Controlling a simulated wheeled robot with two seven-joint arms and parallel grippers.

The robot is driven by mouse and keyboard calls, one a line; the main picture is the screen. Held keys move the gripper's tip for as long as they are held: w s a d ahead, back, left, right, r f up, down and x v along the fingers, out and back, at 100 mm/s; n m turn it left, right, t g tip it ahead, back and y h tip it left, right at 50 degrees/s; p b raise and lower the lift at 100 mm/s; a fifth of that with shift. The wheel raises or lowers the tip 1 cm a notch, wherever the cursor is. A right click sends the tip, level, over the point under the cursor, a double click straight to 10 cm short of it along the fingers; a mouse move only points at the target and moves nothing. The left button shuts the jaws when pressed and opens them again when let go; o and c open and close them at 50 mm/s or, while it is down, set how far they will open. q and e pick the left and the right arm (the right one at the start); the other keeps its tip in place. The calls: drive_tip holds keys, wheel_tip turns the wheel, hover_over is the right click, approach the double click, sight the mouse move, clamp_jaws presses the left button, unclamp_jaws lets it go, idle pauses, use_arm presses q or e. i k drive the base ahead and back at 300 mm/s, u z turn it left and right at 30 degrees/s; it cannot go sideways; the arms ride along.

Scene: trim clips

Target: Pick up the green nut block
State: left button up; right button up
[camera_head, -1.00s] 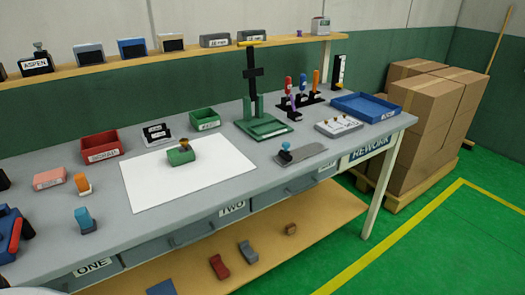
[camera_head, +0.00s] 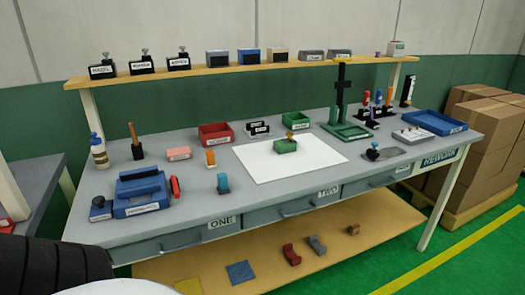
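A small green block with a brass-coloured nut or knob on top, the green nut block (camera_head: 286,146), sits on the white sheet (camera_head: 322,160) in the middle of the grey workbench. It stands upright and nothing touches it. Neither of my grippers shows in the head view. A dark ribbed shape and a white rounded surface at the lower left seem to be parts of my own body.
The grey bench (camera_head: 180,222) carries a red bin (camera_head: 215,134), a green bin (camera_head: 296,119), a green press stand (camera_head: 347,131), a blue tray (camera_head: 434,122) and a blue device (camera_head: 140,193). A shelf (camera_head: 190,73) runs behind. Cartons (camera_head: 490,150) stand at right.

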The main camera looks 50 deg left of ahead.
sight(280, 147)
drive_tip(key=u, duration=1.55)
